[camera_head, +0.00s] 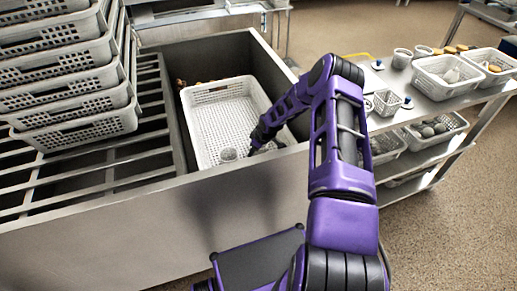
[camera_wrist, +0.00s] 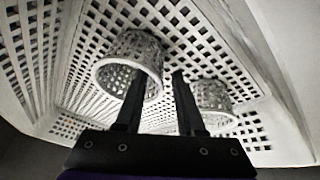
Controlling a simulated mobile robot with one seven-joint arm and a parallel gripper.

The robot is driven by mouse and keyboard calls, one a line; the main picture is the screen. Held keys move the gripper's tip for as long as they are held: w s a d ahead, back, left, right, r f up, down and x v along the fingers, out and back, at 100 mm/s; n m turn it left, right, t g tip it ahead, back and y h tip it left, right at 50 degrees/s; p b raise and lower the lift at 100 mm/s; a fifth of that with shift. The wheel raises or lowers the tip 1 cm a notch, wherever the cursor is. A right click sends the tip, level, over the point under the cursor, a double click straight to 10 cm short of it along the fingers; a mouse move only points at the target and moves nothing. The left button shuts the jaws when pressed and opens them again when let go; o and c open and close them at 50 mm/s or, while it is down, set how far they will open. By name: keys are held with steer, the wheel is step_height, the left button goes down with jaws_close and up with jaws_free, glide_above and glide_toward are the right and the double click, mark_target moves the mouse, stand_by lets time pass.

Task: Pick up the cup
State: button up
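Two grey perforated cups are in the wrist view, one at the left (camera_wrist: 130,50) and one at the right (camera_wrist: 211,97), both inside a white perforated basket (camera_wrist: 205,38). In the head view one cup (camera_head: 228,154) shows near the front of the white basket (camera_head: 215,92); the other is not clearly visible there. My gripper (camera_wrist: 157,76) is open, its two dark fingers apart. The left finger overlaps the left cup's mouth; I cannot tell whether it is inside or in front. The right finger overlaps the edge of the right cup. In the head view my gripper (camera_head: 257,142) reaches into the basket, right of the cup.
The basket stands in a deep metal sink (camera_head: 240,45) with high walls close around it. Stacked white baskets (camera_head: 75,75) stand on the rack at left. A metal cart (camera_head: 460,105) with baskets and small containers stands at right.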

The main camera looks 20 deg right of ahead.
jaws_close()
steer(key=shift+r, duration=0.1)
